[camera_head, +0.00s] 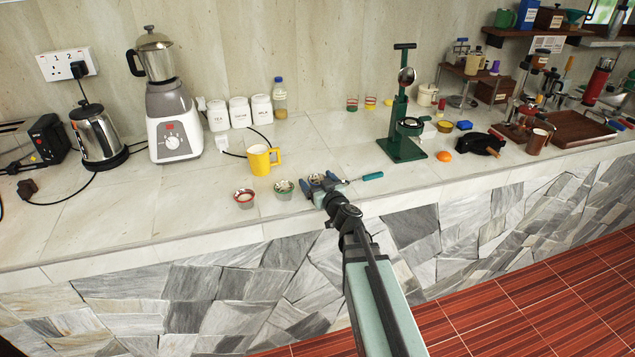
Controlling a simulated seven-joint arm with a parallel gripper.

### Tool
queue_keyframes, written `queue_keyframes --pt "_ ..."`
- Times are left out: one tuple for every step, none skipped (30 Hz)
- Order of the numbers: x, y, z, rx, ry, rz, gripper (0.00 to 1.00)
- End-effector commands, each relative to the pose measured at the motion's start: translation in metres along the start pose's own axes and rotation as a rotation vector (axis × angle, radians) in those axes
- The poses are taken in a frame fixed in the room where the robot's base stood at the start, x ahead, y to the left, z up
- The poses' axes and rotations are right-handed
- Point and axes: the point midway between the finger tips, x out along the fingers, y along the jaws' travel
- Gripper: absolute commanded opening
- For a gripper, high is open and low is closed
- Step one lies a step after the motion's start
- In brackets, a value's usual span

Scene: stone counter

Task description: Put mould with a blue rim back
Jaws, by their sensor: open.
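My gripper (318,182) is open over the counter's front part, its fingers pointing away toward the wall. A small pale mould (316,179) shows between or just beyond the fingers. Its rim is partly hidden, and I cannot clearly tell the blue of a rim from the blue of the fingers. To the left stand a mould with a green rim (283,188) and, further left, a mould with a red rim (243,197). Both are apart from my gripper.
A yellow mug (262,160) stands behind the moulds. A teal-handled tool (370,176) lies just right of my gripper. A green press (405,125) stands further right. More small rimmed cups (370,102) stand near the wall. The counter between is mostly clear.

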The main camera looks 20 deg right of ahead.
Motion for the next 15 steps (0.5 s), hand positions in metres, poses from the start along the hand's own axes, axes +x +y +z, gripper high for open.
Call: queue_keyframes --pt "0.000 0.000 0.000 0.000 0.000 0.000 0.88" --pt "0.000 0.000 -0.001 0.000 0.000 0.000 0.88" --pt "0.000 0.000 -0.002 0.000 0.000 0.000 0.88" --pt "0.000 0.000 -0.003 -0.001 0.001 0.000 0.88" --pt "0.000 0.000 -0.004 -0.001 0.001 0.000 0.88" --pt "-0.005 0.000 -0.003 -0.001 0.000 0.001 0.88" --pt "-0.008 0.000 -0.003 0.000 0.000 0.001 0.88" --pt "-0.011 0.000 -0.003 0.000 0.000 0.000 0.88" --pt "-0.016 -0.001 -0.003 0.000 0.000 0.000 0.88" --pt "-0.020 -0.001 -0.003 0.000 0.000 0.000 0.88" --pt "-0.024 -0.001 -0.003 0.000 0.000 0.000 0.88" --pt "-0.030 -0.001 -0.003 0.000 0.000 0.000 0.88" --pt "-0.034 -0.001 -0.003 0.000 0.000 0.001 0.88" --pt "-0.038 0.000 -0.003 0.000 0.000 0.001 0.88" --pt "-0.043 0.000 -0.003 0.000 -0.001 0.002 0.88"
